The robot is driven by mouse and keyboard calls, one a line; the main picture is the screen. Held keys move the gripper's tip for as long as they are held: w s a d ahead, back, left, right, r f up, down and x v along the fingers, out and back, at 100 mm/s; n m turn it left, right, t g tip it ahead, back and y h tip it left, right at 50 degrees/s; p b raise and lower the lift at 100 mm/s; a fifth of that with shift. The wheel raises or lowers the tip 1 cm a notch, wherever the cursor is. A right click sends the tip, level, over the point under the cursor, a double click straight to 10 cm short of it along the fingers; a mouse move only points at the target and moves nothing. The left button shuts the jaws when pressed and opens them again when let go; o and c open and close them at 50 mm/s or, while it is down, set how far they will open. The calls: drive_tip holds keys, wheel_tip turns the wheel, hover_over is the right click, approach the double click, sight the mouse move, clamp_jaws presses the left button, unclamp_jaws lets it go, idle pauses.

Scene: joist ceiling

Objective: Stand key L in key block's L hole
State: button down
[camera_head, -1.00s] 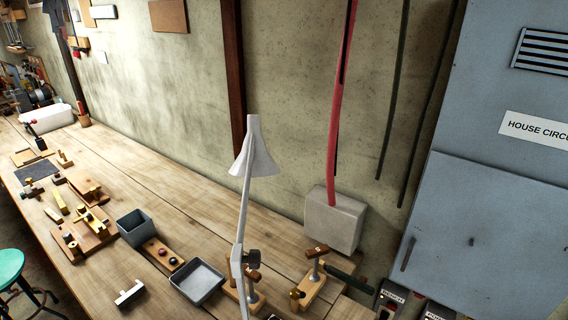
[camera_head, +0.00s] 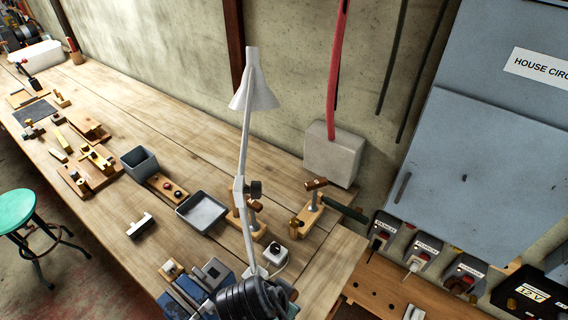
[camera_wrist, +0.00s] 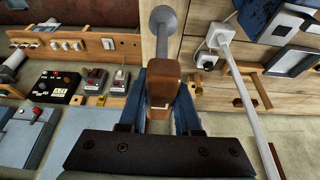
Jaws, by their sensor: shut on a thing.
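In the wrist view my gripper (camera_wrist: 161,92) is shut on a brown wooden handle with a grey metal shaft and a round end, apparently key L (camera_wrist: 163,68). No letter on it is readable. Two light wooden blocks stand at the right end of the bench. The right one (camera_head: 303,222) carries a brown-handled upright piece (camera_head: 316,184). The left one (camera_head: 258,233) is partly behind the lamp arm. I cannot tell which is the key block, and no L hole is readable.
A white lamp (camera_head: 248,140) rises in front of the blocks. A grey tray (camera_head: 202,212), a white socket box (camera_head: 274,254) and blue vise-like parts (camera_head: 185,298) are nearby. Labelled switches (camera_head: 425,252) and a grey cabinet (camera_head: 480,150) are at right. My dark arm part shows at bottom.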

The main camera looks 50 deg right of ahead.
drive_tip(key=shift+r, duration=0.9)
drive_tip(key=shift+r, duration=2.55)
